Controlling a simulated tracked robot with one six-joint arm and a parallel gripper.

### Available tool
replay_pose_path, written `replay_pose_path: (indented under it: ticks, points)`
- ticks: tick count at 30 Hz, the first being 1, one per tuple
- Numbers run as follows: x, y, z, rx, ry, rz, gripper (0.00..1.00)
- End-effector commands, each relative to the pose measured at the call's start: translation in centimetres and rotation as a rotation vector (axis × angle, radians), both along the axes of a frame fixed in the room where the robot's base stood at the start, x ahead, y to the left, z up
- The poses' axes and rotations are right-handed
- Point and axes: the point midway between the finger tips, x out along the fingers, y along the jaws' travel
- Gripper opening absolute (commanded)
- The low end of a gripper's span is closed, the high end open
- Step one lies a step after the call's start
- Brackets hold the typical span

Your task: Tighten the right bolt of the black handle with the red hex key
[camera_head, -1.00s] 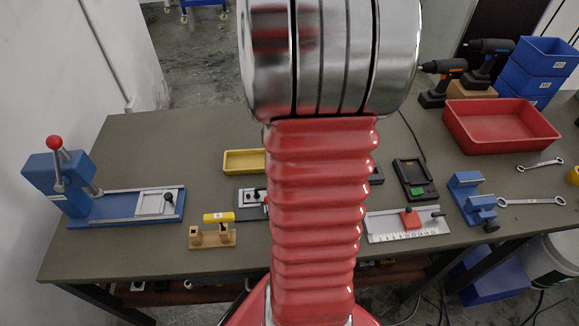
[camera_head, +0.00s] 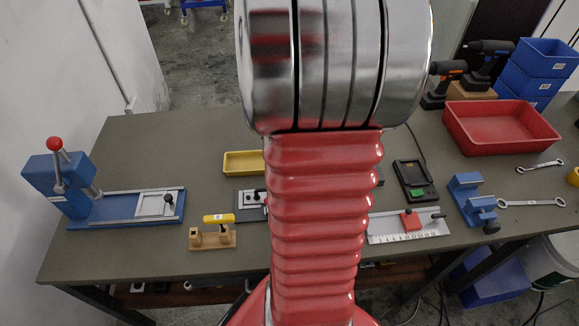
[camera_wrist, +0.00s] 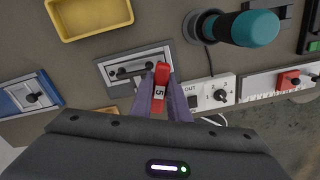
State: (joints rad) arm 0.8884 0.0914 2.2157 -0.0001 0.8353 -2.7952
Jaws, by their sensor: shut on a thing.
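In the wrist view, my gripper (camera_wrist: 161,100) is shut on the red hex key (camera_wrist: 161,73), whose red handle bears a white label "5". The black handle (camera_wrist: 132,70) is fixed on a light metal plate (camera_wrist: 112,65) with a dark base, just left of the red key. The key's top lies close to the handle's right end in the picture. The key's shaft and the right bolt are hidden, so I cannot tell whether they touch. In the head view, the plate (camera_head: 247,199) shows in part beside my arm, which hides my gripper and the key.
A wooden stand (camera_head: 198,240) with a yellow key (camera_head: 219,218) is left of the plate. A yellow tray (camera_wrist: 92,14) lies behind. A teal-topped tool (camera_wrist: 250,28) stands to the right, near a white switch panel (camera_wrist: 212,94). A blue press (camera_head: 65,185) is far left.

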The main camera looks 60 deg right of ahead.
Motion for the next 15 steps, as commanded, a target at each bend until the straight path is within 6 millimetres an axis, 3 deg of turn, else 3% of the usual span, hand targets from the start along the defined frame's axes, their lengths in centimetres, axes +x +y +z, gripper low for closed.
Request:
replay_pose_path:
  ticks: [15]
  points:
    - [0.0, 0.0, 1.8, -0.001, 0.000, 0.000, 0.00]
